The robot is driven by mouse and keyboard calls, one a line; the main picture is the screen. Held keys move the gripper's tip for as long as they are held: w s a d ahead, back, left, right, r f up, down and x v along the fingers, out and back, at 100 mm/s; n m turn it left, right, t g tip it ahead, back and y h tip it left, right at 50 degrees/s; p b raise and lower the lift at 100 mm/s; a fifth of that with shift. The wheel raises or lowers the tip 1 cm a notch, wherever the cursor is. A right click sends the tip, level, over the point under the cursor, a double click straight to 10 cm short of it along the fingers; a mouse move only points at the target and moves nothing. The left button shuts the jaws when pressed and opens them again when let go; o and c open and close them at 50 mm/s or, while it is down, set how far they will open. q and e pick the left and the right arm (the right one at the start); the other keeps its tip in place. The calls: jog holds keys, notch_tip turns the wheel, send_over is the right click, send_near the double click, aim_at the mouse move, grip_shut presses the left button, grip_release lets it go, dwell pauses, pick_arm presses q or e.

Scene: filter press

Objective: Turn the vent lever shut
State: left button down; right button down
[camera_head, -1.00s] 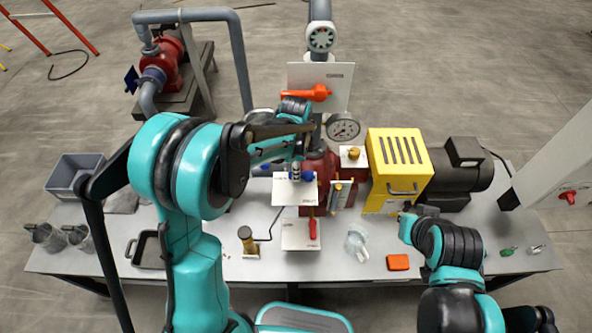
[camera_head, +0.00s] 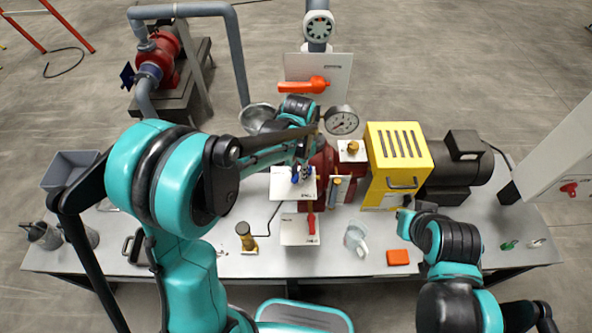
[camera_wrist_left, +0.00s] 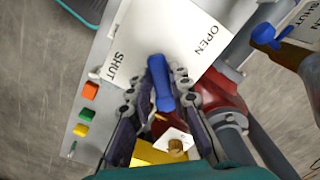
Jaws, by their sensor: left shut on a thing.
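A blue lever (camera_wrist_left: 161,88) stands on a white plate (camera_wrist_left: 178,32) marked OPEN and SHUT in the left wrist view. My left gripper (camera_wrist_left: 156,80) is shut on this lever, one finger on each side. The lever points between the two words. In the head view the lever (camera_head: 295,176) shows partly beside my left gripper (camera_head: 303,172), over its plate (camera_head: 283,188); the fingers hide the rest. The word "vent" is not readable on the plate. My right gripper (camera_head: 405,214) is at the yellow box's front; its fingers are too small to judge.
An orange lever (camera_head: 316,85) is on an upright panel behind, beside a gauge (camera_head: 341,122). A red lever (camera_head: 311,224) is on a lower plate in front. A yellow guard (camera_head: 398,160) stands right. A clear jug (camera_head: 356,238) and an orange block (camera_head: 398,257) lie on the table.

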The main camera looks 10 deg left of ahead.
pick_arm(q)
jog(key=shift+s+d+n+b, duration=0.15)
jog(key=shift+d+n, duration=0.4)
jog(key=shift+n, duration=1)
jog(key=shift+s+d+n+b, duration=0.15)
jog(key=shift+d+n, duration=0.35)
jog(key=shift+n, duration=1.1)
jog(key=shift+s+d+n+b, duration=0.15)
jog(key=shift+d+n, duration=0.4)
jog(key=shift+n, duration=1)
jog(key=shift+w, duration=0.15)
jog(key=c, duration=1.4)
grip_release()
notch_tip(320, 180, up, 12)
